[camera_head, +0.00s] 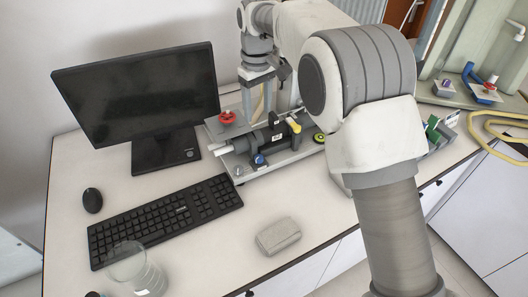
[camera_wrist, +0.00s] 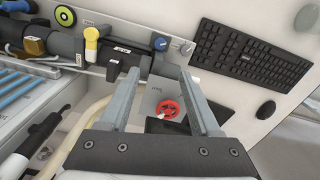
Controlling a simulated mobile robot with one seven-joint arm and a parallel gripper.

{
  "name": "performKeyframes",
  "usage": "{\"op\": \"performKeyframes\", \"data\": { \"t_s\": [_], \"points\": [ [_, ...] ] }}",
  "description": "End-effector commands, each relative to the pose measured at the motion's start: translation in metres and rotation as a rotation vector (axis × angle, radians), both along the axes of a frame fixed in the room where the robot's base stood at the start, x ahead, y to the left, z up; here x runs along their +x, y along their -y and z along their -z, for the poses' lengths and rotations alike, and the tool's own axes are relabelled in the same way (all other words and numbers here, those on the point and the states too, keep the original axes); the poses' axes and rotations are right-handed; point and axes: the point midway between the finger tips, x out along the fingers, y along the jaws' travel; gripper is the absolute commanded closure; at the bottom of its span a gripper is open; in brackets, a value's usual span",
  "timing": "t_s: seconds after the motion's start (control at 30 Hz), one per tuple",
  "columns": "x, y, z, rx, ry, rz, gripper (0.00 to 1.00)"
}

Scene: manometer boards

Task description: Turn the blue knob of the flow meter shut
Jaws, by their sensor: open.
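The blue knob (camera_head: 259,160) sits at the front of the flow meter board (camera_head: 245,172), beside a dark horizontal cylinder (camera_head: 270,142). In the wrist view the blue knob (camera_wrist: 160,43) shows beyond the fingertips, roughly between them in the picture. My gripper (camera_wrist: 160,76) is open with nothing between its fingers. In the head view my gripper (camera_head: 262,92) points down above the back of the board, behind the blue knob and apart from it. Part of the board is hidden behind my arm.
A red knob (camera_head: 228,117) stands at the board's back left; in the wrist view it (camera_wrist: 167,109) shows between the fingers. A yellow handle (camera_head: 294,125) rises near the cylinder. A monitor (camera_head: 140,90), keyboard (camera_head: 165,217) and grey block (camera_head: 278,236) lie around the board.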

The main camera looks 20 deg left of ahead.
Motion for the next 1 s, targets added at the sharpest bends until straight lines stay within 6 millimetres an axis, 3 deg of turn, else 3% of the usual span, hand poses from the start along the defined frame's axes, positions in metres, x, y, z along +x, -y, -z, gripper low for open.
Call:
{"op": "performKeyframes", "data": {
  "t_s": [0.17, 0.7, 1.0],
  "points": [
    [-0.001, 0.001, 0.025, -0.004, -0.004, 0.001, 0.36],
    [-0.001, 0.001, 0.139, -0.004, -0.003, 0.002, 0.36],
    [0.0, 0.001, 0.169, -0.001, -0.002, 0.002, 0.36]
  ]
}}
